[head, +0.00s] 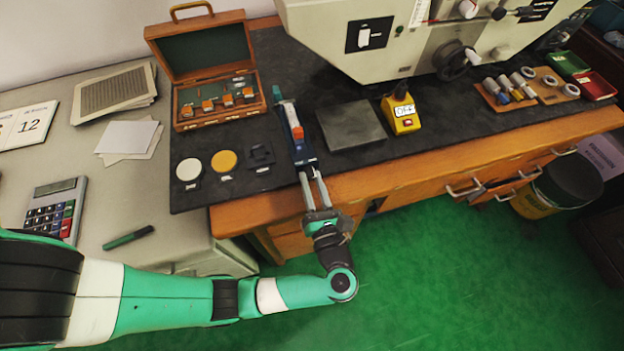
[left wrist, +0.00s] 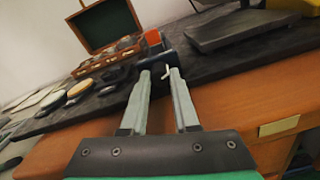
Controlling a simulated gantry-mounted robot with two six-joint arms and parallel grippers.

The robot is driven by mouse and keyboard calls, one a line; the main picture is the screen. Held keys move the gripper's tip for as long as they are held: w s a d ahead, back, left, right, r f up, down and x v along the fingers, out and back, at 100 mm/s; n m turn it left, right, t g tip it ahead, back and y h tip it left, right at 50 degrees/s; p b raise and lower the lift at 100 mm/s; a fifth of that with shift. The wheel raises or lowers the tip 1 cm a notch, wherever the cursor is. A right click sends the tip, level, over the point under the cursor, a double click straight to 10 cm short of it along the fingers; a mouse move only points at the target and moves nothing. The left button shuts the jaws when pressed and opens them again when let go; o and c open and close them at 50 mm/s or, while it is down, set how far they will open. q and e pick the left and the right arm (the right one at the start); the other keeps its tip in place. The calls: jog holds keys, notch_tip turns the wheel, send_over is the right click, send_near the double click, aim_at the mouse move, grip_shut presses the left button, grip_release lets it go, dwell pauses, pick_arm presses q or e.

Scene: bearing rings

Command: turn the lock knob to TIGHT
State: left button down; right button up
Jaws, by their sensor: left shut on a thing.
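A long, narrow dark blue device (head: 300,150) with an orange-red and white block and a teal far end lies on the black mat near the bench's front edge. In the left wrist view its dark near end (left wrist: 152,58) is just beyond my fingertips. My left gripper (head: 309,173) reaches it from the front and is shut on the small pale lock knob (left wrist: 167,72) at that end. The fingers stand slightly apart with the knob between them. I cannot read any TIGHT mark or tell the knob's angle. My right gripper is not in view.
An open wooden case (head: 205,122) with orange-topped parts stands at the back left. White and yellow discs (head: 224,161) lie left of the device. A grey plate (head: 351,125) and a yellow gauge (head: 402,114) are to its right. A large machine (head: 400,40) stands behind.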

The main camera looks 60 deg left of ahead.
pick_arm(q)
jog(key=c, duration=0.7)
grip_release()
jog(key=shift+o, duration=0.2)
jog(key=v, duration=1.1)
jog(key=shift+s+d, duration=0.2)
jog(key=shift+d, duration=0.1)
